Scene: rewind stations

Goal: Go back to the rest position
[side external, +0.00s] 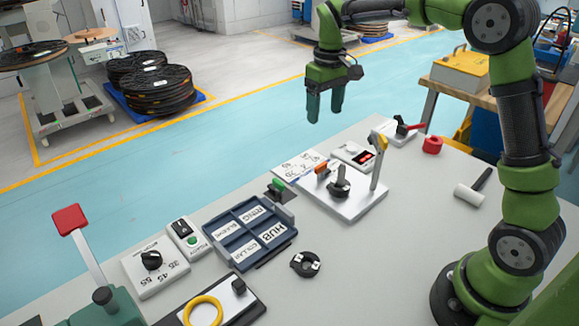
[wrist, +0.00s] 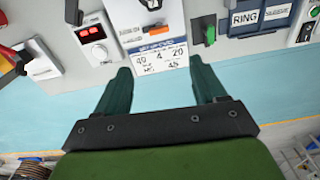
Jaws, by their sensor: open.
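My gripper (side external: 325,106) hangs above the far edge of the grey table in the side view, fingers pointing down. Its two green fingers are apart with nothing between them, and the wrist view (wrist: 162,80) shows the same empty gap. My gripper is clear of the table and touches nothing that I can see.
The table holds a blue labelled tray (side external: 229,252), a yellow ring (side external: 187,312), a black round part (side external: 305,264), a plate with an upright lever (side external: 378,160), a white mallet (side external: 469,195) and a red ring (side external: 432,144). A printed card (wrist: 160,55) lies near the edge.

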